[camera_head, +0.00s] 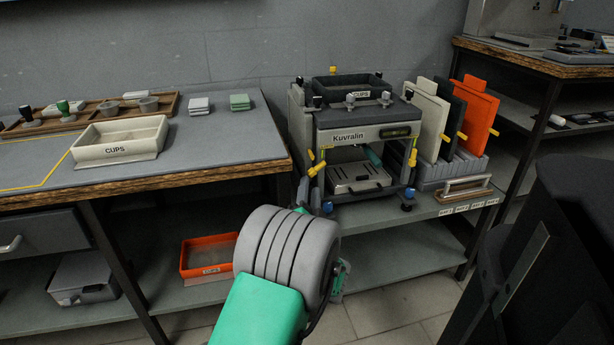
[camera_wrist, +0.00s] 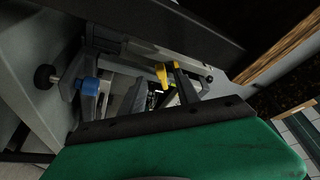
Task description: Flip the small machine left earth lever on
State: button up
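The small machine (camera_head: 349,135), grey and labelled Kuvralin, stands on the lower bench. Yellow-tipped lever parts (camera_head: 317,168) show at its left front; I cannot read which is the earth lever or its position. My gripper (camera_head: 309,197) is in front of and below this left side, largely hidden by my arm in the head view. In the wrist view, my gripper (camera_wrist: 138,88) has its grey fingers apart, with nothing seen held. A yellow lever end (camera_wrist: 162,75) shows close to the right finger; contact cannot be told. A blue knob (camera_wrist: 84,87) shows near the left finger.
The left bench (camera_head: 220,150) carries a cups tray (camera_head: 118,152) and stands close to the machine's left. Coloured panels (camera_head: 478,112) stand in a grey rack right of the machine. An orange bin (camera_head: 198,270) sits on the lower shelf. Another yellow lever (camera_head: 412,157) is on the machine's right.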

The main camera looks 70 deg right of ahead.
aim_at(311, 177)
jog(key=p+x, duration=0.1)
jog(key=x, duration=0.3)
jog(key=shift+d+r, duration=0.1)
jog(key=shift+d, duration=0.05)
grip_shut()
dwell(0.5)
